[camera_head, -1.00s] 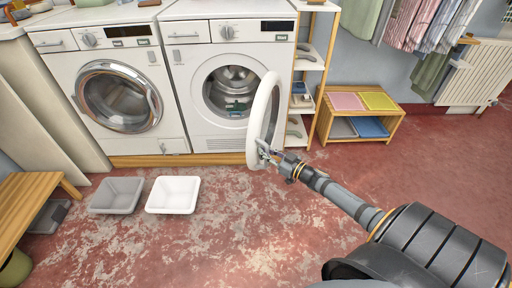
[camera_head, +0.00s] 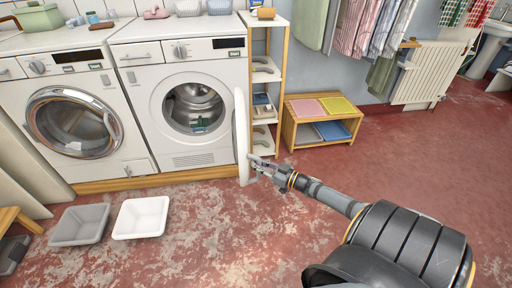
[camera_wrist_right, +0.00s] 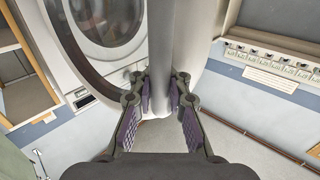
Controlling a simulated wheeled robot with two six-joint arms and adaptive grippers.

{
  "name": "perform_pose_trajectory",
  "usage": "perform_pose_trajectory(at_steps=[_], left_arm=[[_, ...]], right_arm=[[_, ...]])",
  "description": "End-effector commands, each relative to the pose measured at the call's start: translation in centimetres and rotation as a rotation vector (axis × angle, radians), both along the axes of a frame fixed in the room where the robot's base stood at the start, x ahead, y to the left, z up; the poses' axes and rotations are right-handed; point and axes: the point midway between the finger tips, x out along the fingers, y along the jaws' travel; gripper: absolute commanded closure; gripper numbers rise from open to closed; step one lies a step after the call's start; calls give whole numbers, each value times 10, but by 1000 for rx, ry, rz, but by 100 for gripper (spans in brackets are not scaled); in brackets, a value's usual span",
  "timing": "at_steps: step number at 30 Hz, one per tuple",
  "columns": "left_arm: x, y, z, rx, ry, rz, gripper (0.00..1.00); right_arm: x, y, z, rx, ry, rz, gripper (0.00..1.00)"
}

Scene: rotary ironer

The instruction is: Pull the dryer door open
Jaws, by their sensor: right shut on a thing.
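The dryer (camera_head: 180,98) is the white machine in the middle of the head view, with its round drum opening in plain sight. Its round white door (camera_head: 241,135) stands swung out to the right and shows nearly edge-on. My right gripper (camera_head: 256,167) is at the lower free edge of the door and shut on it. In the right wrist view, the two padded fingers (camera_wrist_right: 160,100) sit on either side of the door's pale edge (camera_wrist_right: 178,50). The drum holds something dark green. My left gripper is in no view.
A washer (camera_head: 78,125) with a closed round door stands left of the dryer. A narrow wooden shelf (camera_head: 264,95) stands close right of the door. A low bench (camera_head: 320,125) is farther right. A grey tub (camera_head: 80,224) and a white tub (camera_head: 141,217) lie on the floor, which is clear around my right arm.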

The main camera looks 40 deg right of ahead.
Motion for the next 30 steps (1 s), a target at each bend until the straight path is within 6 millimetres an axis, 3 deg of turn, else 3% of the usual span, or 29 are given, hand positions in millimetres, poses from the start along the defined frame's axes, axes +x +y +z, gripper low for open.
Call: perform_pose_trajectory(at_steps=[2,3,9,20,30], left_arm=[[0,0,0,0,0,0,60],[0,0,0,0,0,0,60],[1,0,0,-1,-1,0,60],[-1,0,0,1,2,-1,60],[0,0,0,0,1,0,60]], right_arm=[[-5,3,-5,1,7,8,100],[-5,3,-5,1,7,8,85],[-4,2,-4,0,5,6,60],[-9,-1,-3,-2,7,4,60],[-82,-24,-5,-3,13,7,60]])
